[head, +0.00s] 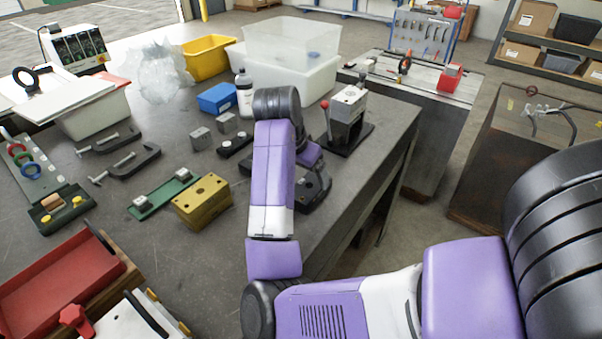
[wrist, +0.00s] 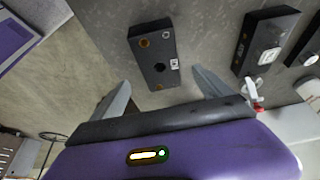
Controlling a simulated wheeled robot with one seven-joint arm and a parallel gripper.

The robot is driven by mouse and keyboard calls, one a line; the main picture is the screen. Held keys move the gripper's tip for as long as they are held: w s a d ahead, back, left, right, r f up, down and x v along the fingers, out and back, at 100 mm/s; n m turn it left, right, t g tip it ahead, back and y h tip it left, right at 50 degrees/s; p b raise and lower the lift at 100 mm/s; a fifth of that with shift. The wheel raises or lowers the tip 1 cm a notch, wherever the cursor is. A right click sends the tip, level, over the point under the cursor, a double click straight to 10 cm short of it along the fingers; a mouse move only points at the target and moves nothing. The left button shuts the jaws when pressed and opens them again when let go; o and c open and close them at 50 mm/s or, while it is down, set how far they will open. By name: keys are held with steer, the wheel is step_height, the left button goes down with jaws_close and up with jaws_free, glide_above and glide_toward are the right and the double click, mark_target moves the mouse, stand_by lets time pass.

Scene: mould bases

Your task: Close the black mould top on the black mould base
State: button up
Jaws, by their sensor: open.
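The black mould top (wrist: 155,55), a rectangular block with a dark central hole and brass-coloured corner rings, lies on the grey bench in the wrist view. My gripper (wrist: 162,76) is open and empty. Its two fingers are spread below and to either side of the block, apart from it. The black mould base (wrist: 268,40), with a silver block on it, lies to the right of the top. It also shows in the head view (head: 235,144), left of my arm. My arm hides my fingertips in the head view, and I cannot clearly make out the top there.
A yellow block (head: 203,201) and a green base (head: 163,195) lie left of my arm. A lever press (head: 347,112) with a red knob stands beyond it. Small metal blocks (head: 201,138) and a blue box (head: 217,98) are near the base. The bench edge is at right.

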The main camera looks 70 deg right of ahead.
mark_target(312, 183)
steer(key=shift+p+x, duration=0.35)
steer(key=shift+x, duration=3.35)
steer(key=shift+d, duration=0.15)
jaws_close()
steer(key=shift+r, duration=0.2)
steer(key=shift+r, duration=0.1)
steer(key=shift+r+p, duration=1.35)
steer(key=shift+p, duration=0.15)
